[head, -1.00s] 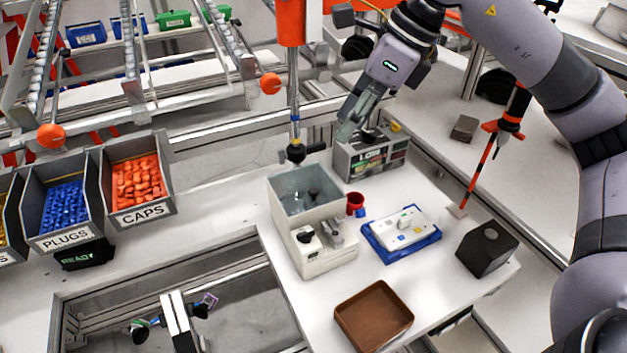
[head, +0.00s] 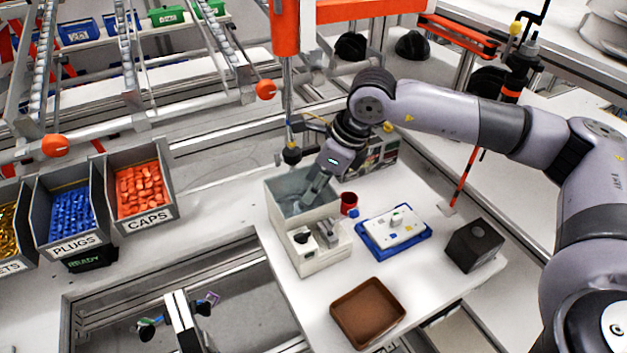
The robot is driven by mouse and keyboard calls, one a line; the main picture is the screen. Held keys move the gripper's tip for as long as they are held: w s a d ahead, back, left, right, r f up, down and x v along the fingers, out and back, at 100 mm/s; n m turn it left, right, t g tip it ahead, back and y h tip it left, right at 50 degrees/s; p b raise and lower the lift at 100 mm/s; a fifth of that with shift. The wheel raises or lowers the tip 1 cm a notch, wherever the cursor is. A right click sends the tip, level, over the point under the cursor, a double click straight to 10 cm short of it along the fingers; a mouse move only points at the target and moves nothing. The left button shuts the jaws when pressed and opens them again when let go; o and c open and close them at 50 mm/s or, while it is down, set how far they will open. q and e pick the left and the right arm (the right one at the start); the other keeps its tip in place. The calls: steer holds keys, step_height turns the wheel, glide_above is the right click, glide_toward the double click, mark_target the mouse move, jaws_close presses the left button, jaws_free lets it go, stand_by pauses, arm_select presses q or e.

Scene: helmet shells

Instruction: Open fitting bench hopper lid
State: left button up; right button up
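The fitting bench hopper (head: 318,262) is a pale box on the white bench, with a translucent grey-blue upper part (head: 282,187). I cannot tell the lid's edges clearly from the hopper walls, nor whether it is shut. My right gripper (head: 309,194) reaches down from the upper right, its fingertips over or at the hopper top. The fingers hide the dark knob-like part there. Whether they touch it or grip it cannot be told. My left gripper is not in view.
A red cup (head: 349,203) stands close beside the hopper. A blue tray (head: 370,243), a dark block (head: 474,246) and a brown tray (head: 340,312) are to the right and front. Bins of plugs (head: 72,216) and caps (head: 141,190) stand left. A grey box (head: 387,152) is behind my gripper.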

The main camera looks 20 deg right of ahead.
steer(key=shift+w+a+f, duration=0.15)
steer(key=shift+a+f, duration=0.05)
steer(key=shift+f, duration=0.45)
steer(key=shift+c, duration=0.5)
jaws_close()
